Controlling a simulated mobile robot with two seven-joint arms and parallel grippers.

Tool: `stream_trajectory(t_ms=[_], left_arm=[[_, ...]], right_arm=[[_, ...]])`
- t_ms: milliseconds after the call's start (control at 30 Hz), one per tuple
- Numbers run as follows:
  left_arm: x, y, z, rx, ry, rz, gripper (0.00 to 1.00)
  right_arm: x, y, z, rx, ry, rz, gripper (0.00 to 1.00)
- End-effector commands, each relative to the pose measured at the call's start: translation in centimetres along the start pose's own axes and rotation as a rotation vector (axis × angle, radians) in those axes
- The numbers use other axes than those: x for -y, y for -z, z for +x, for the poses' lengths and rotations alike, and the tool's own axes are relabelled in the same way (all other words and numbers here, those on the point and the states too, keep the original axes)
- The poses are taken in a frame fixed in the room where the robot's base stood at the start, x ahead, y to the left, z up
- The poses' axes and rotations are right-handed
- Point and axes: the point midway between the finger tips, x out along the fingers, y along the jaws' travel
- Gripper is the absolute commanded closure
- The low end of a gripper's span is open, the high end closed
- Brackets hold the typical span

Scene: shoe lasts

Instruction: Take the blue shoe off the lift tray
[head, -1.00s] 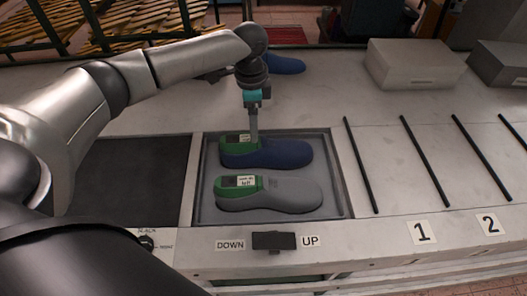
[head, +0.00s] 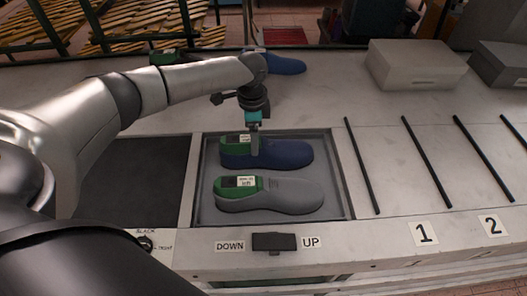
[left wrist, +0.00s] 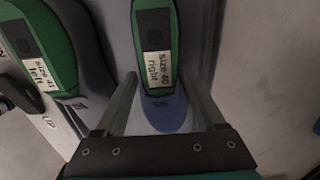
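The blue shoe (head: 279,154) lies in the lift tray (head: 333,205), with a green last in its heel end. In the left wrist view the label on this shoe's last (left wrist: 154,40) reads "Size 40 right". A grey shoe (head: 283,197) with a green last lies in front of it in the same tray; its label reads "Size 41 left". My left gripper (head: 255,151) points down at the blue shoe. In the left wrist view its two fingers (left wrist: 160,88) are apart, one on each side of the shoe. Contact cannot be told. My right gripper is not in view.
A DOWN/UP switch (head: 274,242) is on the front edge below the tray. A dark panel (head: 130,178) is left of the tray. Black bars (head: 361,165) divide numbered lanes to the right. Another blue shoe (head: 287,65) and grey boxes (head: 415,65) stand behind.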

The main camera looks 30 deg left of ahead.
Motion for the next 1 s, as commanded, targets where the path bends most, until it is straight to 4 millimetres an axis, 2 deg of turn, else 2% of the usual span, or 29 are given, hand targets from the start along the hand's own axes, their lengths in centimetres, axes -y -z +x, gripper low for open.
stream_trajectory(t_ms=[67, 600, 1000], left_arm=[[0.0, 0.0, -0.02, 0.0, 0.0, 0.0, 0.39], [0.0, 0.0, -0.04, 0.0, 0.0, 0.0, 0.99], [0.0, 0.01, -0.04, 0.0, 0.0, 0.0, 1.0]], right_arm=[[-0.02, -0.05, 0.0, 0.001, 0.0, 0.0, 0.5], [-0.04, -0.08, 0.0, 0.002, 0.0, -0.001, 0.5], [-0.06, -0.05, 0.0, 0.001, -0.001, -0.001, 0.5]])
